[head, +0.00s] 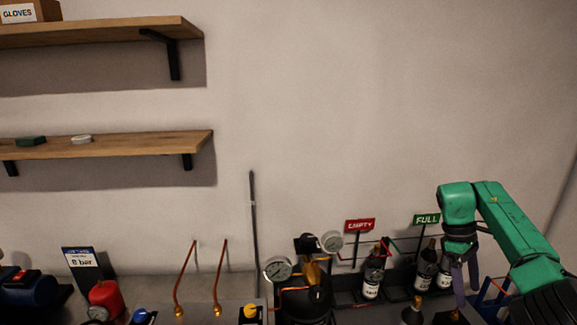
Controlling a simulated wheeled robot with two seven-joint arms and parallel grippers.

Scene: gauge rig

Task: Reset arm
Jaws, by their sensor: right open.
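My right arm is green and comes in from the lower right. Its gripper (465,280) points down, open, at the right end of the bottle rack, in front of or beside the bottles; I cannot tell if it touches one. Nothing shows between its fingers. One dark bottle with a white label (371,284) stands below the red EMPTY sign (360,225). Another dark bottle (425,270) stands below the green FULL sign (427,219), with one more (444,279) partly hidden near the gripper. My left gripper is not in view.
A rig with pressure gauges (278,268) stands left of the rack. Copper pipes (222,275) and a thin upright rod (254,225) rise further left. A red vessel (106,296) and an "8 bar" card (80,260) are at lower left. Wooden shelves (130,145) hang above. The upper middle wall is clear.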

